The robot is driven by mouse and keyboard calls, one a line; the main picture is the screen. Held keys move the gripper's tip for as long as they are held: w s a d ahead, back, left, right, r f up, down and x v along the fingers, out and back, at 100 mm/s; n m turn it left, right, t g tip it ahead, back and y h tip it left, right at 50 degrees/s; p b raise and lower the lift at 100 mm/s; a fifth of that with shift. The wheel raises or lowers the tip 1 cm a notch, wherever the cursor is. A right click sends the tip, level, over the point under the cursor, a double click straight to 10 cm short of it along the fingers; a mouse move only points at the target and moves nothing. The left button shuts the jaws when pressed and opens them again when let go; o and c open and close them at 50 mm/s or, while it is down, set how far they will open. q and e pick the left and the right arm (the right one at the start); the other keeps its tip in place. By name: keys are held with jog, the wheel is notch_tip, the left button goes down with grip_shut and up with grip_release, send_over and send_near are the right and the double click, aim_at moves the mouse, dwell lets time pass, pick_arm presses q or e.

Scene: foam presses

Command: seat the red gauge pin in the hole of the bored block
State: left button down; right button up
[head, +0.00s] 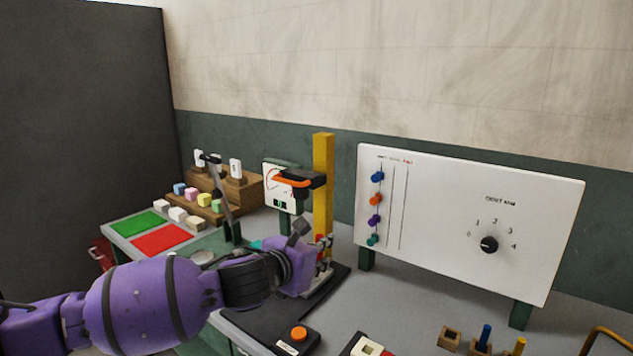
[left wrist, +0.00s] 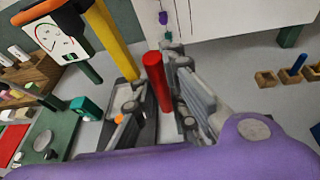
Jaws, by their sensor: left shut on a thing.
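The red gauge pin (left wrist: 157,82) stands between the fingers of my left gripper (left wrist: 165,100) in the left wrist view, and the gripper is shut on it. In the head view my left gripper (head: 322,256) is beside the yellow post, and the pin is hard to make out there. A small wooden block (head: 449,337) with an empty dark hole is at the lower right; it also shows in the left wrist view (left wrist: 264,79), apart from the gripper. I cannot tell for sure that it is the bored block. My right gripper is not in view.
A yellow post (head: 323,180) with a black and orange head rises from a dark base. Blocks holding a blue peg (head: 485,338) and a yellow peg (head: 519,346) stand by the empty one. A white dial panel (head: 450,225) stands behind. An orange button (head: 299,334) is in front.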

pick_arm(q)
jog(key=s+a+f+n+t+y, duration=0.1)
jog(key=s+a+f+n+y, duration=0.2)
jog(key=s+a, duration=0.5)
jog(key=s+a+f+n+y, duration=0.2)
jog(key=s+a+f+y, duration=0.1)
jog(key=s+a, duration=0.6)
jog(key=shift+a+f+n+t+y, duration=0.3)
jog(key=shift+f+n+t+y, duration=0.1)
jog(key=shift+f, duration=0.05)
